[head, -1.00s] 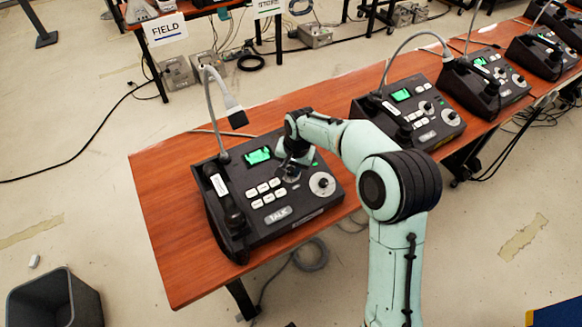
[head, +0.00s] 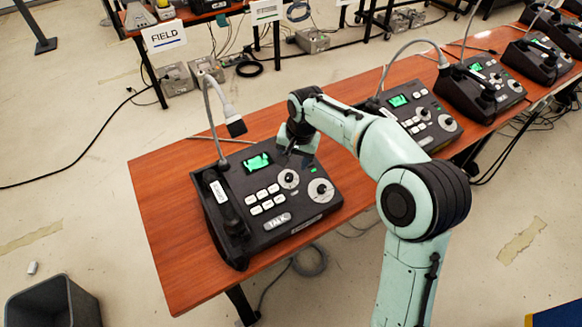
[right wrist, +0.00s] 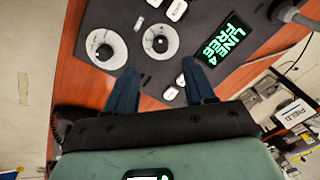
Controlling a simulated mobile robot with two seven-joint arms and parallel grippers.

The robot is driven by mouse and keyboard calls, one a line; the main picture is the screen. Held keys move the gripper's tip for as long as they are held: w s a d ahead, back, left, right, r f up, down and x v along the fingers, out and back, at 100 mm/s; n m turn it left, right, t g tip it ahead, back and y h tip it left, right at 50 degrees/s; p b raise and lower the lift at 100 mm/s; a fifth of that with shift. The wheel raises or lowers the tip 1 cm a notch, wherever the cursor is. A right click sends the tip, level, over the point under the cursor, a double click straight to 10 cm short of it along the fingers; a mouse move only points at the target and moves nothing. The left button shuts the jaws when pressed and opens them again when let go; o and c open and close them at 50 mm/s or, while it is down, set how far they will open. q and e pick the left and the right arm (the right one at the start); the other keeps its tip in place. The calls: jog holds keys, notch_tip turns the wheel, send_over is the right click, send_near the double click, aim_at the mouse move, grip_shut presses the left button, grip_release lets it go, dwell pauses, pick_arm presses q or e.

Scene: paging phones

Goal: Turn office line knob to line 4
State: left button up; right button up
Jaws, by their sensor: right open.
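The nearest black desk phone (head: 275,225) sits on the wooden table, with a white-ringed knob (head: 289,179) and a larger one (head: 321,191) to its right. Both knobs also show in the right wrist view, the inner one (right wrist: 160,43) nearer the display and the outer one (right wrist: 104,52). My right gripper (head: 296,154) is open and empty, above the phone's far edge beside the inner knob, touching neither knob. Its two dark fingers (right wrist: 160,88) stand apart. The left gripper is out of view.
A gooseneck microphone (head: 217,120) rises at the phone's back left, near the display. A second phone (head: 432,125) stands to the right, partly behind my arm. Bare table (head: 165,185) lies left of the phone. A grey bin (head: 55,300) stands on the floor.

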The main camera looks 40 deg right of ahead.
jog(key=shift+s+r, duration=0.25)
jog(key=shift+r, duration=0.9)
jog(key=shift+s+r, duration=0.2)
jog(key=shift+r, duration=0.95)
